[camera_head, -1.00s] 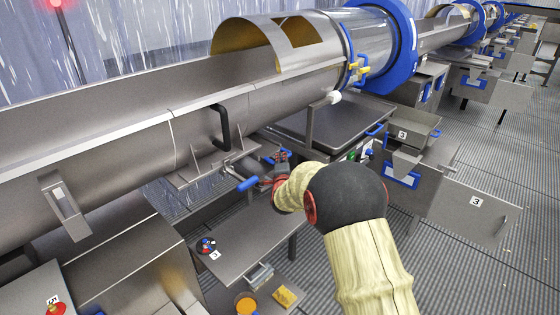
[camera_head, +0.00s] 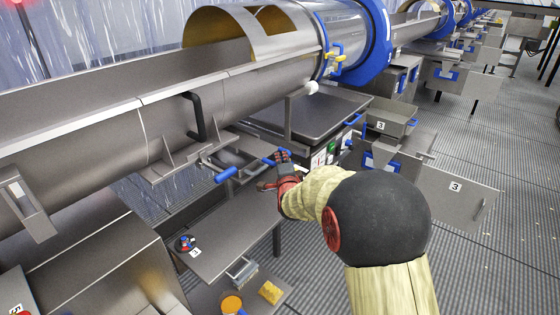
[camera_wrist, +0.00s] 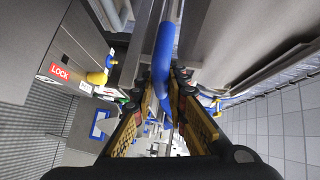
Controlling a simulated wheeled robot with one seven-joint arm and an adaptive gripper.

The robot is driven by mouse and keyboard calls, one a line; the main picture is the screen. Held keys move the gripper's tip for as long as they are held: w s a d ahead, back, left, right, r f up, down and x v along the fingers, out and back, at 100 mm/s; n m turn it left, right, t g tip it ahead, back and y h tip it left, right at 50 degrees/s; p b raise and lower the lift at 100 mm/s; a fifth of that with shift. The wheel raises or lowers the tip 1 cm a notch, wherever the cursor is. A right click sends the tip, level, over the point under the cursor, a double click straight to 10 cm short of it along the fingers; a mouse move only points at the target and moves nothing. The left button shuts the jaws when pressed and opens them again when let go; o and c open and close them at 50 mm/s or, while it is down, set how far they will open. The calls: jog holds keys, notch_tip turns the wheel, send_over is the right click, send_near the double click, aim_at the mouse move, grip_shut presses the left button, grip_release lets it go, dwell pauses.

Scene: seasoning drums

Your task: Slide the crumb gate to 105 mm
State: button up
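My gripper (camera_head: 281,162) is at the underside of the long grey trough. In the wrist view, its yellow-padded fingers (camera_wrist: 166,82) close in on both sides of a blue bar handle (camera_wrist: 165,50) and appear to hold it. Blue ends of this handle (camera_head: 267,161) show beside the gripper in the head view. A separate blue grip (camera_head: 226,174) on a metal rod sticks out to the left. A grey plate (camera_head: 229,157) shows between the trough bracket and my gripper; I cannot tell if it is the crumb gate. No millimetre scale is readable.
The trough (camera_head: 90,135) carries a black handle (camera_head: 197,117). A grey table (camera_head: 225,235) lies below my gripper. A flat-topped unit (camera_head: 315,112) stands behind it.

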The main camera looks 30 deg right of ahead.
jog(key=shift+o, duration=0.5)
jog(key=shift+s+d+f, duration=0.1)
jog(key=shift+s+f, duration=0.1)
jog(key=shift+s, duration=0.1)
jog(key=o, duration=0.3)
jog(key=shift+w+r, duration=0.1)
jog(key=shift+r, duration=0.05)
jog(key=v, duration=1.2)
